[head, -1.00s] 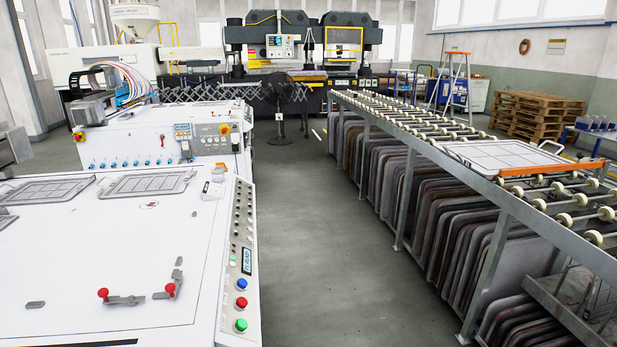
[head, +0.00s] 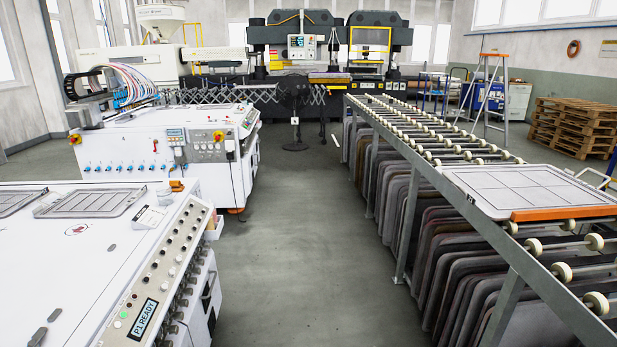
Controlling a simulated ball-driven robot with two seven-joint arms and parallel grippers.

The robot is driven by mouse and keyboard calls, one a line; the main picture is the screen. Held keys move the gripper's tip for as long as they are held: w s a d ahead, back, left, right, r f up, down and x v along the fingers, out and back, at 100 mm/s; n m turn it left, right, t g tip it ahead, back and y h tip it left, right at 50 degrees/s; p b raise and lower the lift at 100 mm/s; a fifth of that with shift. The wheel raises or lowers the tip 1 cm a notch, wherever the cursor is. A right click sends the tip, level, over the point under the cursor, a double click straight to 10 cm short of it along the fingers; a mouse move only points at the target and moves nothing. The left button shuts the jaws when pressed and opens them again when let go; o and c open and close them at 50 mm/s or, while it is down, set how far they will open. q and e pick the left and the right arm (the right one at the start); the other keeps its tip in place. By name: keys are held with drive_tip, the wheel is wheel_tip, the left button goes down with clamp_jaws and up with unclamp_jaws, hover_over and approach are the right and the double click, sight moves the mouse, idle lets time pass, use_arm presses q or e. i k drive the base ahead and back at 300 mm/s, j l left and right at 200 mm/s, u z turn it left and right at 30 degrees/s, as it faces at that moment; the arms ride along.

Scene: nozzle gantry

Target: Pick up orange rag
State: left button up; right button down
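No cloth clearly recognisable as an orange rag shows in the head view. A small orange-brown item (head: 177,186) sits at the far right corner of the near white machine. It is too small to tell what it is. An orange strip (head: 565,212) lies along the near edge of a white framed panel (head: 530,188) on the roller conveyor. It looks straight and stiff, like a bar. Neither of my grippers is in view.
The near white machine (head: 95,265) with its button panel stands at the left, a second white machine (head: 120,145) behind it. The roller rack (head: 410,185) runs along the right. The grey floor aisle (head: 290,240) between is clear. A black fan (head: 294,105) stands at its far end.

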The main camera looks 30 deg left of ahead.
sight(176, 186)
drive_tip(key=i+u, duration=0.45)
drive_tip(key=i, duration=0.2)
drive_tip(key=i+l+u, duration=0.15)
drive_tip(key=i+u, duration=0.3)
drive_tip(key=i, duration=0.2)
drive_tip(key=i+u, duration=0.35)
drive_tip(key=i, duration=0.2)
drive_tip(key=i+l+u, duration=0.25)
drive_tip(key=i+u, duration=0.15)
drive_tip(key=i+l+u, duration=0.35)
drive_tip(key=i, duration=0.25)
drive_tip(key=i+l+u, duration=0.35)
drive_tip(key=i+l, duration=0.1)
drive_tip(key=l, duration=0.05)
